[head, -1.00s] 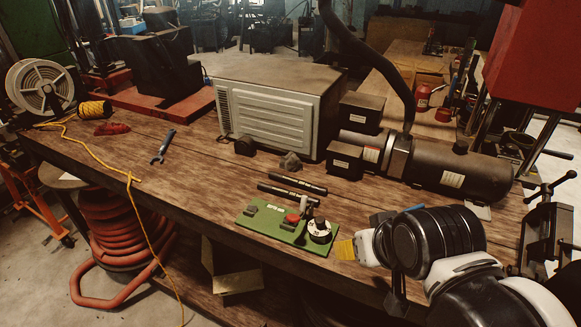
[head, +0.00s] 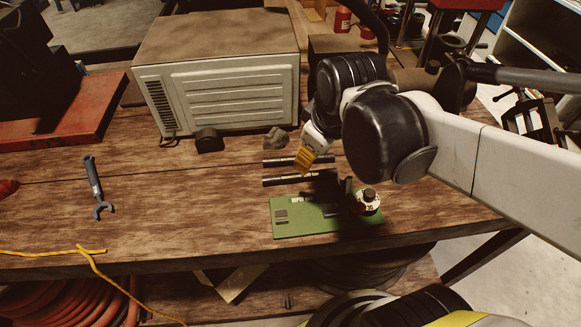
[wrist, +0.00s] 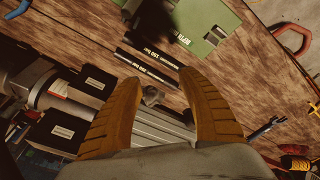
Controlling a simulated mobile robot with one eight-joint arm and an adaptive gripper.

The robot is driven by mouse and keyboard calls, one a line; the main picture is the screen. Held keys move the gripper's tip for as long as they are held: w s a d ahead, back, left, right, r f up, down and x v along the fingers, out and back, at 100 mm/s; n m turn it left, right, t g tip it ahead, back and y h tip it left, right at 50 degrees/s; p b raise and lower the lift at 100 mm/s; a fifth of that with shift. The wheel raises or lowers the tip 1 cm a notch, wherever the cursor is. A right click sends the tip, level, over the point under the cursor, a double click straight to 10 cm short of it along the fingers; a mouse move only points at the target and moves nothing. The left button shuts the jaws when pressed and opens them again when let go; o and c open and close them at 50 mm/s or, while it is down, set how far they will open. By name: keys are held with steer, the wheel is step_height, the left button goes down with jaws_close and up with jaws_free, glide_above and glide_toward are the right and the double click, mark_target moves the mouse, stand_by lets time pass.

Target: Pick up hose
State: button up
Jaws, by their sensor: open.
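Two short black hoses with pale printing lie side by side on the wooden bench. The far hose (head: 279,162) and the near hose (head: 284,181) both run left to right in the head view. In the wrist view the far hose (wrist: 147,69) and the near hose (wrist: 154,51) lie beyond the fingertips. My gripper (head: 307,158) is open with orange-yellow fingers, above the right part of the hoses and partly covering the far one. In the wrist view the gap between the fingers (wrist: 160,77) holds no hose.
A green plate (head: 290,222) with a round white-and-black device (head: 367,200) lies in front of the hoses. A metal-sided box (head: 225,95) stands behind, with a small grey lump (head: 277,137) near it. A blue wrench (head: 95,185) lies left; bench there is mostly clear.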

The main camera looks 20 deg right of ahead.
mark_target(300, 174)
steer(key=w+f+n+g, duration=0.1)
steer(key=w+f+n, duration=0.1)
steer(key=f+n, duration=0.1)
steer(key=w+f+n+g+p, duration=0.1)
steer(key=w+f+n, duration=0.1)
steer(key=f+n, duration=0.1)
steer(key=w+f+n+g, duration=0.2)
steer(key=f+n, duration=0.1)
steer(key=f, duration=0.1)
steer(key=shift+a+p, duration=0.25)
steer(key=shift+p, duration=0.05)
step_height(300, 174, down, 5)
steer(key=shift+w+f+b, duration=0.1)
steer(key=shift+b, duration=0.95)
jaws_close()
